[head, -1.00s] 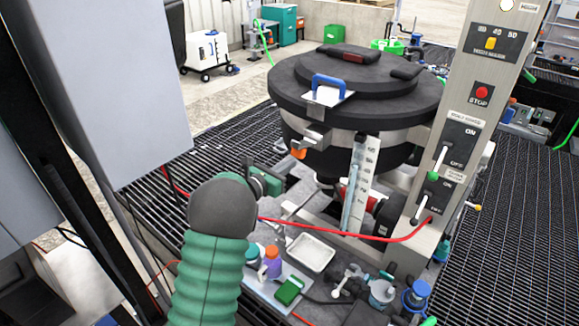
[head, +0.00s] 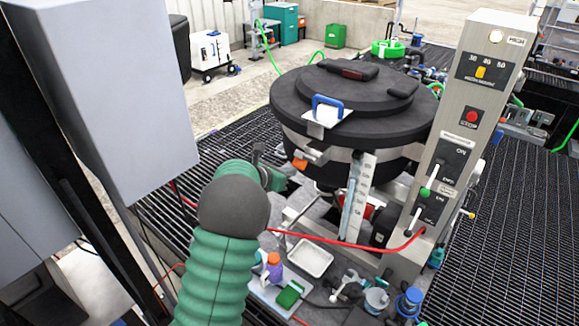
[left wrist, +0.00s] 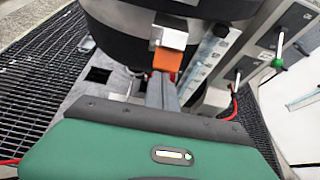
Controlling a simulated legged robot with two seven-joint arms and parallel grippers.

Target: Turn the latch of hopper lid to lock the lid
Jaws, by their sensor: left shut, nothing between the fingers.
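The hopper (head: 345,125) is a black drum with a closed black lid (head: 350,88) that carries a blue handle (head: 328,102). Its latch (head: 301,162) is an orange tab beneath a metal bracket on the drum's near left side. The latch also shows in the left wrist view (left wrist: 166,62), hanging below the bracket (left wrist: 170,32). My left gripper (left wrist: 160,88) is shut and empty, its grey fingertips just below the orange tab in that view; I cannot tell whether they touch it. In the head view the green arm partly hides the gripper, left of the latch. My right gripper is not in view.
A control post (head: 452,135) with switches and a stop button stands right of the hopper. A grey cabinet (head: 105,90) is at the left. A red cable (head: 350,240) runs across below the hopper, near a white tray (head: 310,257) and small bottles.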

